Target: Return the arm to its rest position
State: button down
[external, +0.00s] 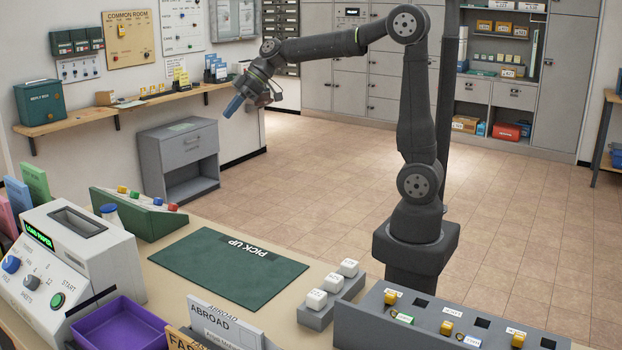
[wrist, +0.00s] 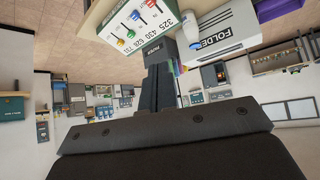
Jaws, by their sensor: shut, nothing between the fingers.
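My arm rises from its dark base (external: 415,245) at the right of the worktable and reaches out to the left at height. My gripper (external: 234,106) hangs in the air at its end, over the floor side beyond the table, pointing down and to the left. Its bluish fingers are together with nothing held. In the wrist view my gripper (wrist: 159,72) shows as dark fingers close together, touching nothing that I can make out.
A grey cabinet (external: 180,155) and wall shelf (external: 75,121) stand beyond. Open floor lies between.

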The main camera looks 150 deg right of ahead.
jog(key=x, duration=0.2)
jog(key=shift+w+f, duration=0.1)
jog(key=shift+f, duration=0.2)
